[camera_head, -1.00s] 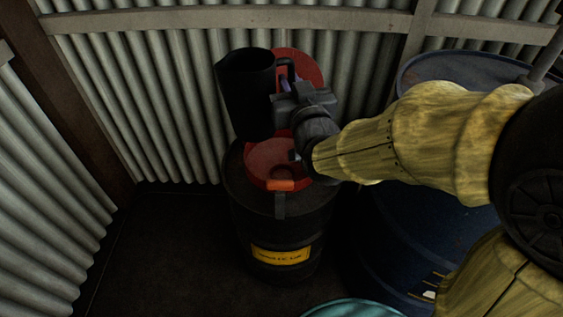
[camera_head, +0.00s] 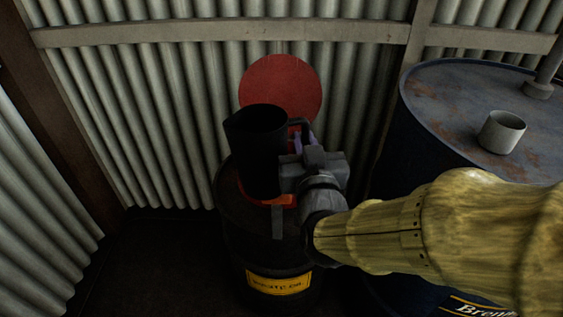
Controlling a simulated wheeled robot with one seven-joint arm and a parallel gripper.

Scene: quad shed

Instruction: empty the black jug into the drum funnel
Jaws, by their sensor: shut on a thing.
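The black jug (camera_head: 257,150) is upright in front of and above the black drum (camera_head: 250,230), which has a yellow label. Its handle is on the right side. My gripper (camera_head: 300,165) is shut on the jug at its handle side. The red funnel (camera_head: 242,189) on the drum top is mostly hidden behind the jug; only a little of its rim and an orange part below show. Its round red lid (camera_head: 281,88) stands open against the wall behind. The jug's contents cannot be seen.
A blue drum (camera_head: 425,90) with a rusty top stands at the right, bearing a grey cup (camera_head: 502,132) and a pipe. Corrugated walls (camera_head: 170,110) close in behind and left. Dark floor at the lower left is clear.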

